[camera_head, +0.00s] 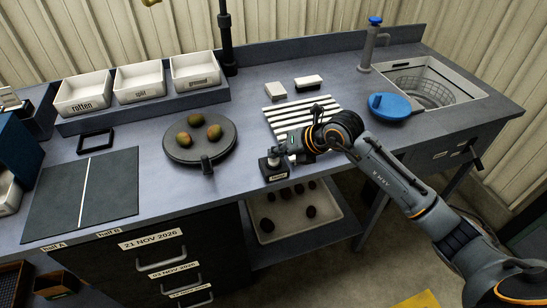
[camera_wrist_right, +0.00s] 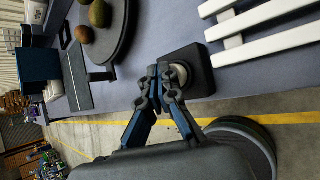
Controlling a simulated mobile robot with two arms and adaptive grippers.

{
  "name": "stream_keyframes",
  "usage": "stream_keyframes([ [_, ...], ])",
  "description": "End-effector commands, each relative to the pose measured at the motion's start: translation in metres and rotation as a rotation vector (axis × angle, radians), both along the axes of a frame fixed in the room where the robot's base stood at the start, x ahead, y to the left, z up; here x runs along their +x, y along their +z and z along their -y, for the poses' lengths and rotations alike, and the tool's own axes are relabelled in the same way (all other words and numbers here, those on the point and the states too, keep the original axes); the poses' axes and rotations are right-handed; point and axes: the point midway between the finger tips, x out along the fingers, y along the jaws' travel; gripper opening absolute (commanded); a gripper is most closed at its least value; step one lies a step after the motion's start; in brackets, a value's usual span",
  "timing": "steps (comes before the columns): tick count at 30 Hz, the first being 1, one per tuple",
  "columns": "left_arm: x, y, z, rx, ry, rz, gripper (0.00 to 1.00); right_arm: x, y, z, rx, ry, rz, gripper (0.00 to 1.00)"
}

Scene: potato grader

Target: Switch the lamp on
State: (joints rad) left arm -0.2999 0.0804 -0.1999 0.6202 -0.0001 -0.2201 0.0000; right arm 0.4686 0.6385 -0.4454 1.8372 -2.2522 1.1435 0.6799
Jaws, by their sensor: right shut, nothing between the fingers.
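A small dark switch box (camera_head: 272,170) with a pale label stands at the front edge of the bench. In the right wrist view the dark box (camera_wrist_right: 197,62) has a pale round knob (camera_wrist_right: 181,74) on it. My right gripper (camera_head: 284,157) is at the box, and its fingers are shut and empty. In the wrist view the fingertips (camera_wrist_right: 160,75) are right beside the knob and partly cover it; I cannot tell whether they touch it. A black post (camera_head: 226,40) rises at the back; no lamp head is clearly seen. My left gripper is not in view.
A round dark plate (camera_head: 180,155) with several potatoes is left of the box. A white slatted rack (camera_head: 290,114) lies behind my right gripper. White bins (camera_head: 139,80) stand at the back left.

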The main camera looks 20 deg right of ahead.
Motion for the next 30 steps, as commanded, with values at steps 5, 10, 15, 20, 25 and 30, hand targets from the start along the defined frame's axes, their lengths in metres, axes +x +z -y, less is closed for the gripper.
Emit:
stream_keyframes([
  [5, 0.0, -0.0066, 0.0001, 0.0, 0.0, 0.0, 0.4, -0.0002, -0.0082, 0.0, -0.001, 0.0, -0.001, 0.0],
  [10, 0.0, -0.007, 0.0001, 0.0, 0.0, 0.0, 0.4, -0.0004, -0.0094, -0.0002, -0.001, 0.001, -0.002, 0.0],
  [15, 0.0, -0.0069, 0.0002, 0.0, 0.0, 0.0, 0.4, -0.0008, -0.01, -0.0003, 0.0, 0.001, -0.004, 0.0],
  [20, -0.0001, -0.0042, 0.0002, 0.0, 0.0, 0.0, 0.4, -0.0011, -0.0067, -0.0005, -0.001, 0.001, -0.005, 0.0],
  [25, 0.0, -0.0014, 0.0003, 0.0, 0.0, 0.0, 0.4, -0.0013, -0.002, -0.001, 0.0, 0.001, -0.005, 0.0],
  [30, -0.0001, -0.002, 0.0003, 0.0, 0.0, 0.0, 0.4, -0.0011, -0.0022, -0.0009, 0.0, 0.001, -0.004, 0.0],
])
